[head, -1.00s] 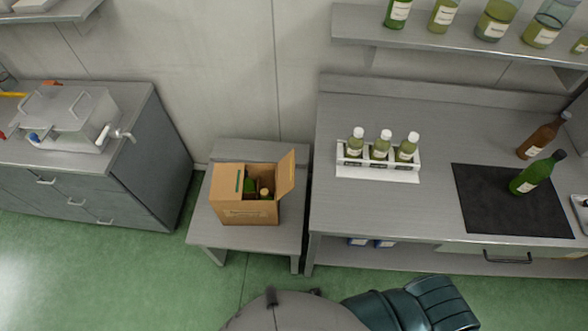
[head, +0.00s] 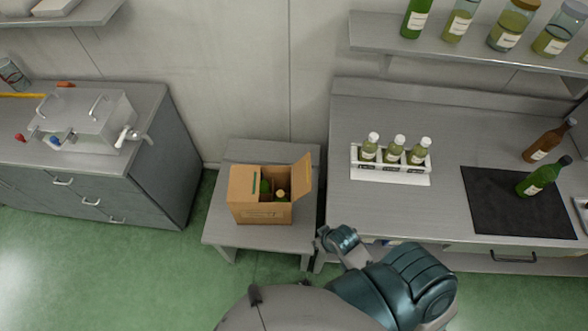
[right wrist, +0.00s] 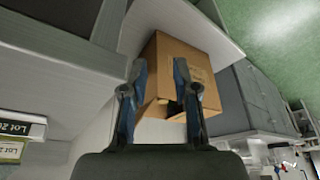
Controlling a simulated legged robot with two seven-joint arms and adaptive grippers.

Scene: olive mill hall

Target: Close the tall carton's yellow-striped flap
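The tall carton (head: 262,212) is a brown cardboard box standing upright on a small grey table. A flap with a green stripe (head: 243,179) lies over the left part of its top. Another flap (head: 303,176) stands up and open at its right edge; I see no yellow stripe on it from here. Green bottle tops show in the opening. The carton also shows in the right wrist view (right wrist: 186,58), beyond my right gripper (right wrist: 160,88). Its two fingers are apart, with nothing seen between them except the carton farther off. My left gripper is not in view.
The small table (head: 225,233) has bare room around the carton. The long bench (head: 395,215) stands close on its right, holding a white rack of bottles (head: 390,172) and a dark mat (head: 490,212). A cabinet (head: 155,165) stands at left.

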